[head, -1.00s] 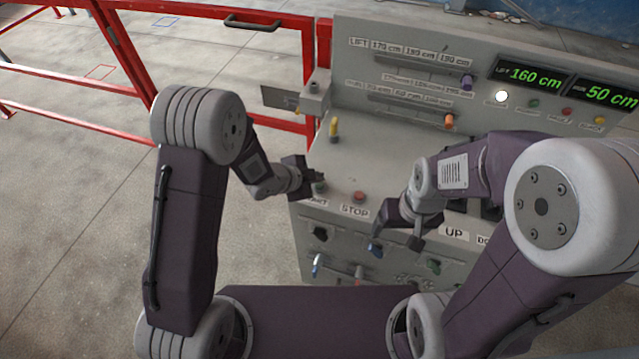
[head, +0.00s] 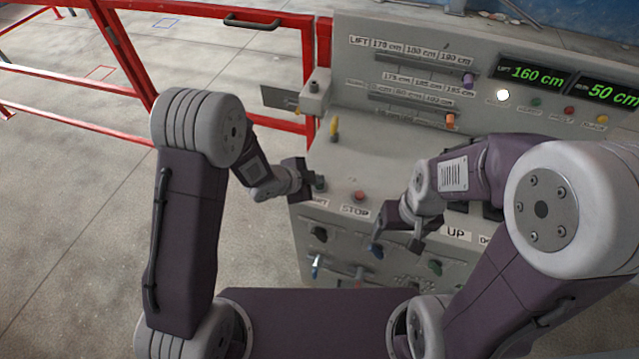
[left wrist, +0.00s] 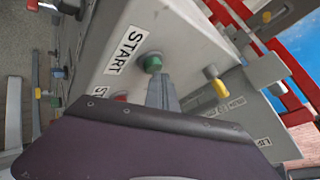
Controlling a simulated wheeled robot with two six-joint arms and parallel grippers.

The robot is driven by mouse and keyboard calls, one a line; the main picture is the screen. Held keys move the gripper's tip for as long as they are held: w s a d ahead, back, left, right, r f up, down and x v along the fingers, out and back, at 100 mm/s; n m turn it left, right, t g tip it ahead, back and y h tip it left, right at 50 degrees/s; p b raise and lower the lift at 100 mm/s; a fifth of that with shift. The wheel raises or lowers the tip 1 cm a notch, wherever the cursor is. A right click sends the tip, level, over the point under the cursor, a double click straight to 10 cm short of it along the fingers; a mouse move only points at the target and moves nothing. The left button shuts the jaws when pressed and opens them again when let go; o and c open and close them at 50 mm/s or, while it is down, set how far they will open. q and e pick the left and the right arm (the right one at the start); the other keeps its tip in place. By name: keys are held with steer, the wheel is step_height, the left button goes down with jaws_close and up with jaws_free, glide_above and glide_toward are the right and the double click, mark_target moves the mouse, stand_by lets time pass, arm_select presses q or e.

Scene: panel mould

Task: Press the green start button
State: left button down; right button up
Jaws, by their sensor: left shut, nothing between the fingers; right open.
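The green start button (left wrist: 151,63) shows in the left wrist view beside the START label (left wrist: 126,50). In the head view the button (head: 320,184) is partly hidden by my left gripper (head: 312,178). My left gripper is shut and empty, its fingertips (left wrist: 158,84) close to the green button; I cannot tell whether they touch it. The red stop button (head: 359,197) stands to the right, above the STOP label (head: 354,210). My right gripper (head: 400,243) is open and empty, in front of the panel's lower face.
The grey panel (head: 385,160) carries a yellow lever (head: 334,128), an orange slider knob (head: 450,121) and a purple slider knob (head: 468,80). Green displays (head: 531,76) read 160 cm and 50 cm. A white lamp (head: 502,95) is lit. A red railing (head: 200,10) stands behind at left.

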arm_select(q)
steer(key=shift+f, duration=0.25)
steer(key=shift+r, duration=0.15)
steer(key=shift+r+p, duration=0.6)
steer(key=shift+r, duration=0.2)
steer(key=shift+r, duration=0.1)
step_height(320, 180, up, 5)
steer(key=p, duration=0.4)
stand_by(0.7)
